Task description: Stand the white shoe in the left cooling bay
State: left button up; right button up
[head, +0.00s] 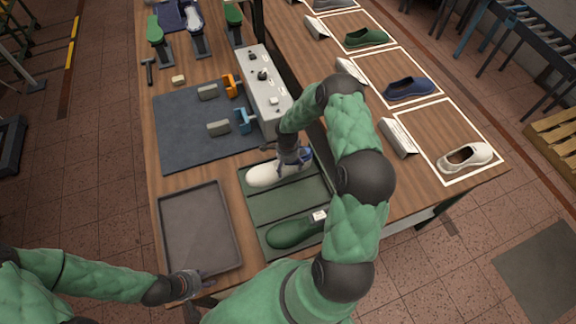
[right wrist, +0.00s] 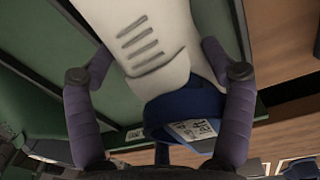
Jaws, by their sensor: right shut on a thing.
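The white shoe (head: 268,175) is at the far end of the green slatted rack (head: 285,201), roughly level, its toe to the left. In the right wrist view the white shoe (right wrist: 140,40) shows grey stripes and a blue last with a white label at its collar. My right gripper (head: 293,157) is shut on it, one finger on each side of the shoe (right wrist: 160,75). I cannot tell whether its sole touches the rack. A green shoe (head: 290,232) lies in the near part of the rack. My left gripper (head: 190,284) is by the grey tray's near edge; its fingers are unclear.
The empty grey tray (head: 161,221) lies left of the rack. Behind are a dark mat (head: 180,130) with small blocks and a grey control box (head: 264,88). On the right, outlined display spaces hold a cream shoe (head: 465,157), a blue shoe (head: 408,89) and small signs.

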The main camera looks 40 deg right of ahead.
jog(key=shift+r, duration=0.1)
jog(key=o, duration=1.6)
jog(key=r, duration=1.2)
jog(key=shift+w, duration=0.2)
jog(key=shift+d+f, duration=0.1)
